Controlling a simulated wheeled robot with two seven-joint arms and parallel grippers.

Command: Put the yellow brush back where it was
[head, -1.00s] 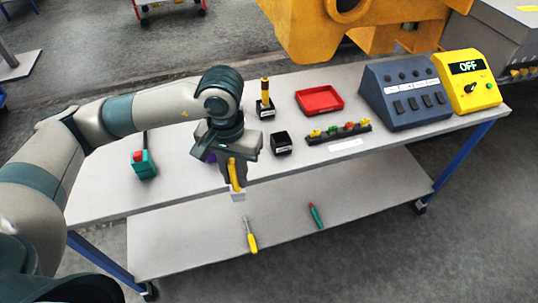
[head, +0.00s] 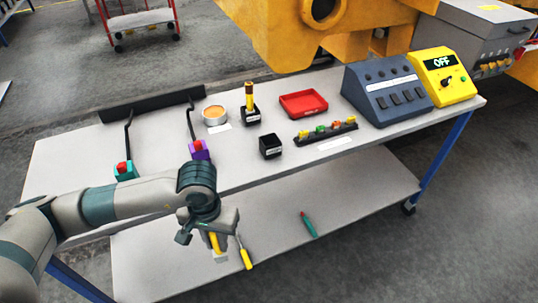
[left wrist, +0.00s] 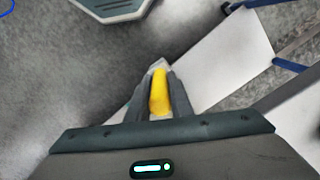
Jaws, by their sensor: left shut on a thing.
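My left gripper (head: 208,238) is shut on the yellow brush (head: 215,243), out in front of the table's near edge. The brush's pale end points down. In the left wrist view the yellow brush (left wrist: 160,92) sits between the two fingers of the gripper (left wrist: 156,105), its pale tip beyond them. An empty-looking black holder (head: 270,146) with a white label stands on the tabletop. A second black holder (head: 251,117) behind it has an upright yellow and brown item (head: 250,96) in it. My right gripper is not in view.
On the tabletop (head: 300,165) are a round tin (head: 214,115), a red tray (head: 303,104), a dark rack with coloured pieces (head: 325,132), a blue-grey switch console (head: 387,92) and a yellow OFF box (head: 443,78). A yellow-handled tool (head: 244,257) and a green tool (head: 308,224) lie on the lower shelf.

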